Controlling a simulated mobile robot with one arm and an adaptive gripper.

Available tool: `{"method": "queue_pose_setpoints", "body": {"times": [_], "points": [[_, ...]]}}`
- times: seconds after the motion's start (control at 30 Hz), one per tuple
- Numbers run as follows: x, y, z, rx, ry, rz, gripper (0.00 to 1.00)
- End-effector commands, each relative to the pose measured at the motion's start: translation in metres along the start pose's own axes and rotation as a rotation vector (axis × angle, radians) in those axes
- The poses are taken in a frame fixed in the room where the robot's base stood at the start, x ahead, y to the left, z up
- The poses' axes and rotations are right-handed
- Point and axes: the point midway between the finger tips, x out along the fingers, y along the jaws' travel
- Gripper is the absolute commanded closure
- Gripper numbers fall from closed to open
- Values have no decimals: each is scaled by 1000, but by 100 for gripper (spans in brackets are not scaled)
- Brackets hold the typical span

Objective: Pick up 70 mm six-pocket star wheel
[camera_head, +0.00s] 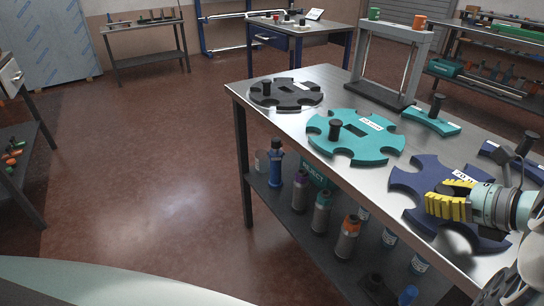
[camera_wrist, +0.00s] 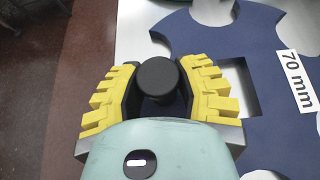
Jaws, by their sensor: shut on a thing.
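The navy blue star wheel (camera_head: 407,178) lies flat on the steel table at the right of the head view, with part of its "70 mm" label showing. In the wrist view the wheel (camera_wrist: 220,33) has rounded pockets, a rectangular slot and a white "70 mm" label (camera_wrist: 298,80). My gripper (camera_head: 446,204) is over the wheel, its yellow ribbed fingers shut on the wheel's black knob (camera_wrist: 157,77), one on each side. The gripper hides part of the wheel and the knob in the head view. I cannot tell any gap between wheel and table.
A teal star wheel (camera_head: 382,146) and a dark grey one (camera_head: 300,97) lie farther along the table (camera_head: 323,76). A teal curved piece (camera_head: 428,122) and a navy piece (camera_head: 492,151) with knobs lie behind. A grey frame (camera_head: 357,48) stands at the back. Bottles fill the lower shelf.

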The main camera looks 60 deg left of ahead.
Motion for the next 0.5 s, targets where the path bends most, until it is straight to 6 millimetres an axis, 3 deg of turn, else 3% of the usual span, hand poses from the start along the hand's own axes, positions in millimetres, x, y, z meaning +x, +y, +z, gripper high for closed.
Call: {"method": "queue_pose_setpoints", "body": {"times": [0.2,0.5], "points": [[0,0,0,0,0,0,99],[-1,0,1,-1,-2,-1,100]]}}
